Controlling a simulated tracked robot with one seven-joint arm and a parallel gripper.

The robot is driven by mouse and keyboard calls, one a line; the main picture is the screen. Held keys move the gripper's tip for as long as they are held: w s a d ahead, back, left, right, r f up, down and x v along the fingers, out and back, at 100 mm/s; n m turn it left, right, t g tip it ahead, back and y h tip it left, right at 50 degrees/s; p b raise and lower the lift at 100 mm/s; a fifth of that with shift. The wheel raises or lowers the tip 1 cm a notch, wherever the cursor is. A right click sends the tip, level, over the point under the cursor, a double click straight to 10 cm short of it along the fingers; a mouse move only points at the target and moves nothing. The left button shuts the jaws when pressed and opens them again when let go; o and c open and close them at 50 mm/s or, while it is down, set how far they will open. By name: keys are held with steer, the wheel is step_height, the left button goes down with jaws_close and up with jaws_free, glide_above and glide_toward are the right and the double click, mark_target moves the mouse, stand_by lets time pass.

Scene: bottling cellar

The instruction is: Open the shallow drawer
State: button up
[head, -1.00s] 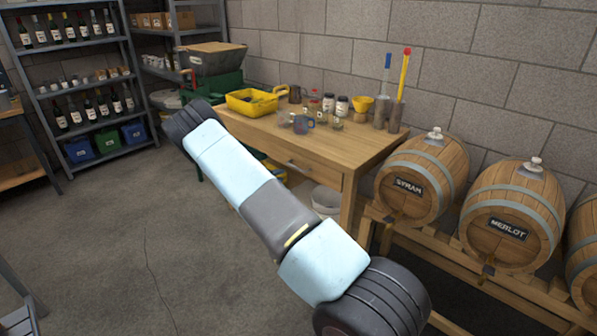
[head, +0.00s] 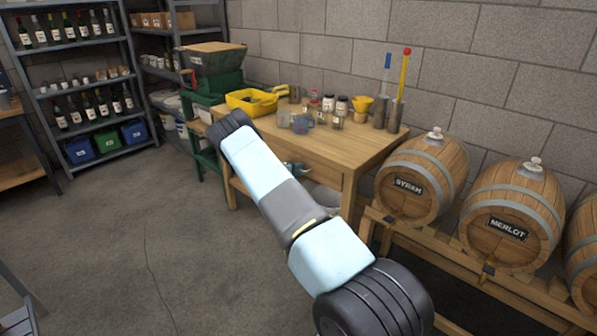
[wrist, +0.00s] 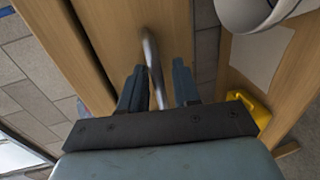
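The wooden workbench (head: 350,150) stands against the wall in the head view, with my arm across its front. In the wrist view a wooden drawer front (wrist: 112,28) carries a curved metal handle (wrist: 152,62). My gripper (wrist: 160,75) is at this handle, with one dark finger on each side of it. The fingers are apart, and the handle looks nearer the left finger. Whether it touches is unclear. The gripper is hidden in the head view.
On the bench are a yellow tray (head: 252,101), a jug (head: 302,123), jars and tall cylinders. Barrels (head: 422,180) on a rack stand to the right. A white bucket (wrist: 255,12) is near my gripper in the wrist view.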

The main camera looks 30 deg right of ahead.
steer(key=shift+d, duration=0.1)
steer(key=shift+c, duration=0.2)
jaws_close()
steer(key=shift+f, duration=0.1)
